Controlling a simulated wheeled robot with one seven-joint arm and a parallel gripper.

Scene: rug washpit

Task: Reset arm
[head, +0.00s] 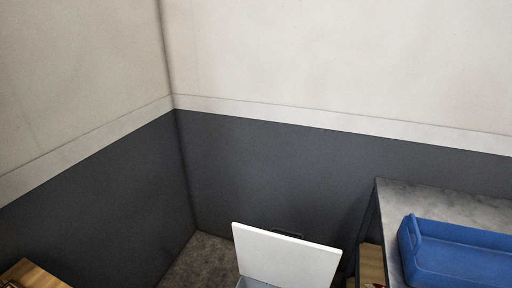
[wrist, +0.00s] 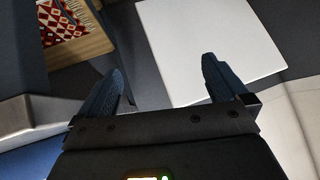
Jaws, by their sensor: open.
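My gripper (wrist: 160,88) shows in the wrist view with its two dark fingers spread apart. It is open and nothing is between the fingers. Beyond the fingertips is a flat white panel (wrist: 205,45), apart from the gripper as far as I can tell. The head view does not show my gripper or arm.
In the head view a raised white lid (head: 285,255) stands at bottom centre. A blue tray (head: 455,255) lies on a grey counter (head: 400,195) at right. A wooden surface (head: 30,275) is at lower left. A red patterned rug (wrist: 68,22) shows in the wrist view.

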